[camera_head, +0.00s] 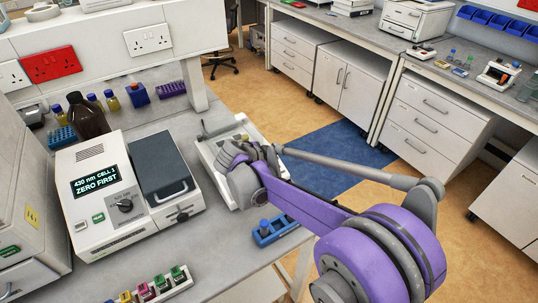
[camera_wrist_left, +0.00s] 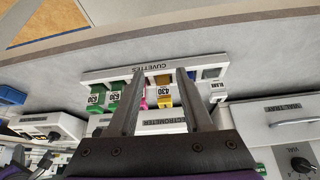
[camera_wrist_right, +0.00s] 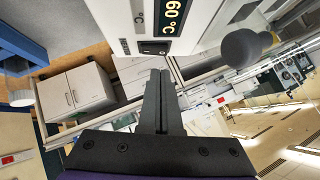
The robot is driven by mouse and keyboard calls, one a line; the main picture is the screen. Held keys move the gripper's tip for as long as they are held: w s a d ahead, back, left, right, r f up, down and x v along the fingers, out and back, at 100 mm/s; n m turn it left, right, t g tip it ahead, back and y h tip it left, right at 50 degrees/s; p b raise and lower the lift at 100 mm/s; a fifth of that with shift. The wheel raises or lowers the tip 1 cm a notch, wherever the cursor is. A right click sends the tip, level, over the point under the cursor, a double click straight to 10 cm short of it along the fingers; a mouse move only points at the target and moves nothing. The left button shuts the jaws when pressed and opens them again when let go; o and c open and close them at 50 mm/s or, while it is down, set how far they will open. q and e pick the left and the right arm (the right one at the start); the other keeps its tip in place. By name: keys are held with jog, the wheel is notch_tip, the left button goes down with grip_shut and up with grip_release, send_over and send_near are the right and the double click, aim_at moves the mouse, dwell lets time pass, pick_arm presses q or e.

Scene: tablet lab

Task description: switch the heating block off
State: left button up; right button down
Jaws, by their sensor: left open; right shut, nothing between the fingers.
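The heating block is a white device (camera_head: 208,150) on the bench in the head view, largely hidden by my right arm. In the right wrist view, the heating block (camera_wrist_right: 130,12) shows a lit display (camera_wrist_right: 174,14) reading 60 °C. A small black switch (camera_wrist_right: 156,47) sits on its panel; which way it is set I cannot tell. My right gripper (camera_wrist_right: 160,73) is shut and empty, its tips just below the switch in that picture; contact is unclear. My left gripper (camera_wrist_left: 158,73) is open and empty over the cuvette rack (camera_wrist_left: 112,74), outside the head view.
A spectrometer (camera_head: 100,225) with a lit display stands to the left of the heating block. A brown bottle (camera_head: 87,118) stands behind it. A small blue rack (camera_head: 262,240) lies near the bench edge, in front of the heating block. The bench between is clear.

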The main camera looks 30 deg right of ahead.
pick_arm(q)
jog(key=shift+f, duration=0.1)
pick_arm(e)
jog(key=shift+w+f, duration=0.45)
jog(key=shift+f, duration=0.4)
pick_arm(q)
jog(key=shift+s, duration=0.1)
pick_arm(e)
jog(key=shift+w+a+f, duration=0.1)
jog(key=shift+w+f, duration=0.05)
jog(key=shift+f, duration=0.05)
jog(key=shift+s+f, duration=0.1)
jog(key=shift+s, duration=0.1)
pick_arm(q)
jog(key=shift+f, duration=0.1)
pick_arm(e)
jog(key=shift+s+f, duration=0.15)
jog(key=shift+s, duration=0.45)
